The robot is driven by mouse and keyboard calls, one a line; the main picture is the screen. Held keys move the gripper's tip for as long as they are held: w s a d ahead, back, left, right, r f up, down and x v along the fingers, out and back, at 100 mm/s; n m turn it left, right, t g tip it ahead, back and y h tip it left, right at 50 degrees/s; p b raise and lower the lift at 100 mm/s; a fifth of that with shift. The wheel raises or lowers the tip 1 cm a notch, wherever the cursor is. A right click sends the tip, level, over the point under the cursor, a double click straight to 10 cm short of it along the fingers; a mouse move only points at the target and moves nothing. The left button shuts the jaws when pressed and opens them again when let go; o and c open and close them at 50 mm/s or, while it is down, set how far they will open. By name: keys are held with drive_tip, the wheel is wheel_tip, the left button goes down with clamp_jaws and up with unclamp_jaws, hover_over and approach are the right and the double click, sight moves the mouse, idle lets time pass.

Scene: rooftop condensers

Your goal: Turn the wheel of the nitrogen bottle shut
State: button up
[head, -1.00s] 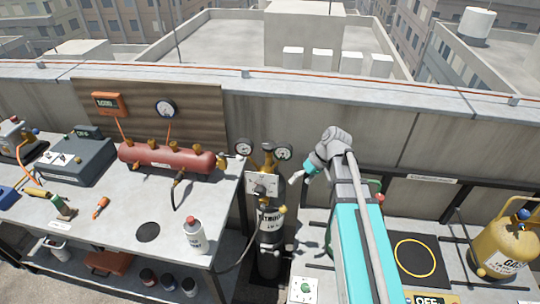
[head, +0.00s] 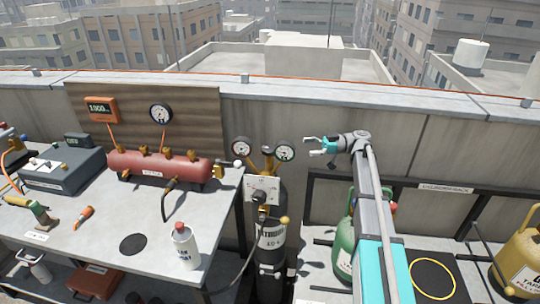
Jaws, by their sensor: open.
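The nitrogen bottle (head: 272,240) stands upright in the middle, dark with a pale lettered band. Brass fittings (head: 267,160) and two round gauges (head: 242,149) sit at its top. A white plate with a dark round knob (head: 259,197) is in front of its upper part, and a brass knob (head: 284,220) is at its right side. I cannot tell for sure which part is the wheel. My gripper (head: 308,146) is open and empty, pointing left. In the picture it is just right of the right gauge (head: 284,152); no contact shows, but the depth gap is unclear.
A workbench (head: 90,235) on the left holds a red manifold (head: 160,167), a grey case (head: 62,168) and a white bottle (head: 185,246). A dark hose runs down left of the nitrogen bottle. A green cylinder (head: 343,245) is partly behind my arm; a yellow one (head: 522,255) stands far right.

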sight(269, 148)
drive_tip(key=shift+a, duration=0.15)
drive_tip(key=a, duration=0.4)
drive_tip(key=s+a, duration=0.1)
drive_tip(key=a, duration=0.8)
drive_tip(key=shift+s+a, duration=0.2)
drive_tip(key=shift+s, duration=0.2)
drive_tip(key=shift+c, duration=0.3)
